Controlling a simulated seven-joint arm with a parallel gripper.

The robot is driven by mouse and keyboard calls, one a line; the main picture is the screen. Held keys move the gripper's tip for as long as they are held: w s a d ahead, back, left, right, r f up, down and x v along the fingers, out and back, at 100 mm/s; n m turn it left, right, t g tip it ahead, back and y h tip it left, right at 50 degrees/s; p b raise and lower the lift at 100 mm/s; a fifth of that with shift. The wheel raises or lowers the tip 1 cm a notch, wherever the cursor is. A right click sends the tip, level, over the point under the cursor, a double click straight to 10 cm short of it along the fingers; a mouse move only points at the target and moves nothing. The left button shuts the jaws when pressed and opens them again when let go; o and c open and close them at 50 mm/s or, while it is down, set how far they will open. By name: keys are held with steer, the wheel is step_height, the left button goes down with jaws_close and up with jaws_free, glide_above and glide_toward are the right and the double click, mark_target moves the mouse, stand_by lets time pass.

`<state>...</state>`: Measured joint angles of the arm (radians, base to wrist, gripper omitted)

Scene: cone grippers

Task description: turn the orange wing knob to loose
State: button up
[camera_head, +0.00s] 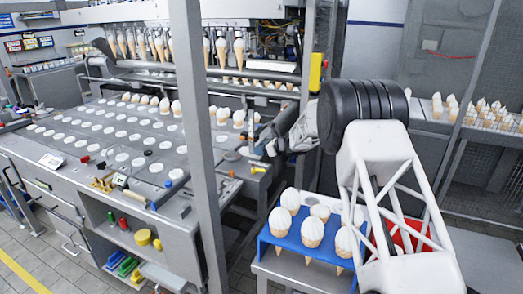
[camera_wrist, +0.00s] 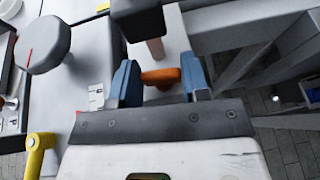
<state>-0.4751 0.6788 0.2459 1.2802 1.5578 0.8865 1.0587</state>
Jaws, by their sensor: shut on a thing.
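The orange wing knob (camera_wrist: 160,77) is in the upper middle of the wrist view, in front of a pale post. My gripper (camera_wrist: 160,80) has its two blue fingers on either side of the knob and is shut on it. Dark parts of the machine stand just beyond the knob. In the head view my gripper (camera_head: 272,148) reaches the right end of the machine's front. There I cannot make out the orange knob clearly.
A grey round knob (camera_wrist: 43,45) with a red line and a yellow handle (camera_wrist: 38,148) are left of my gripper. In the head view a grey post (camera_head: 198,130) stands left of my arm, and a blue tray (camera_head: 290,240) of cones stands below it.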

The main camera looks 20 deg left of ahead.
steer(key=o, duration=0.9)
steer(key=shift+d, duration=0.1)
steer(key=shift+v, duration=3.8)
steer(key=shift+d+r, duration=0.1)
steer(key=shift+r, duration=0.05)
